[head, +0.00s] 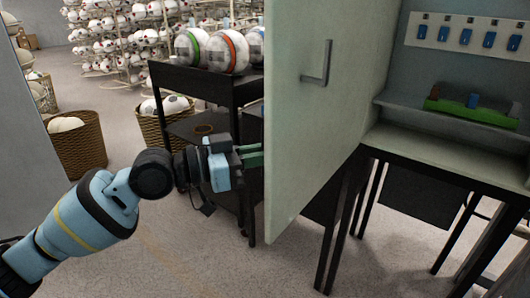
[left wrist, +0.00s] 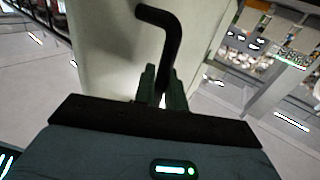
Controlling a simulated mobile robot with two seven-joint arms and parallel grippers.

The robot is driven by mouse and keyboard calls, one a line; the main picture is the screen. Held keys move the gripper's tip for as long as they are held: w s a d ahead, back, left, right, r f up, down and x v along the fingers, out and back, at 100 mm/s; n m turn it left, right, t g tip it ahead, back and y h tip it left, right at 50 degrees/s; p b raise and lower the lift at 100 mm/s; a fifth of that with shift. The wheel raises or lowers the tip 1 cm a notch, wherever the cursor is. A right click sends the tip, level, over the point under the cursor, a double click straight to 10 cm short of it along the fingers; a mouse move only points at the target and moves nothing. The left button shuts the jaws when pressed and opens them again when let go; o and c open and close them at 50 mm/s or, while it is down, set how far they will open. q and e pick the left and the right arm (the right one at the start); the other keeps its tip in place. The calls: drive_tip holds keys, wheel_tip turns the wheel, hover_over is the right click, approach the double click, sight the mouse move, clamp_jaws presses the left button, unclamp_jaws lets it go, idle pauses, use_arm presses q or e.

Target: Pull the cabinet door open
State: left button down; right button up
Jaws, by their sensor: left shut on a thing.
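The pale cabinet door (head: 310,120) stands swung out from the cabinet (head: 440,108), whose inside shows at right. A grey bent handle (head: 318,75) is on the door face turned to the head camera. My left gripper (head: 250,152) is at the door's left edge, and its green fingertips are partly hidden behind the door. In the left wrist view, a dark bent handle (left wrist: 170,30) on the door (left wrist: 105,50) runs down between the fingers of my left gripper (left wrist: 163,85), which is shut on it. My right gripper is not in view.
A black rack (head: 205,85) with balls stands just behind the door's left edge. Wicker baskets (head: 80,145) stand at left. Black table legs (head: 345,220) stand under the cabinet. Grey floor (head: 180,255) is open in front.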

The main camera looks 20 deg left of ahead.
use_arm(q)
drive_tip(key=c, duration=1.6)
unclamp_jaws()
drive_tip(key=shift+o, duration=0.2)
drive_tip(key=b+v, duration=0.3)
drive_tip(key=v, duration=0.4)
drive_tip(key=shift+s+a, duration=0.25)
drive_tip(key=shift+a, duration=0.05)
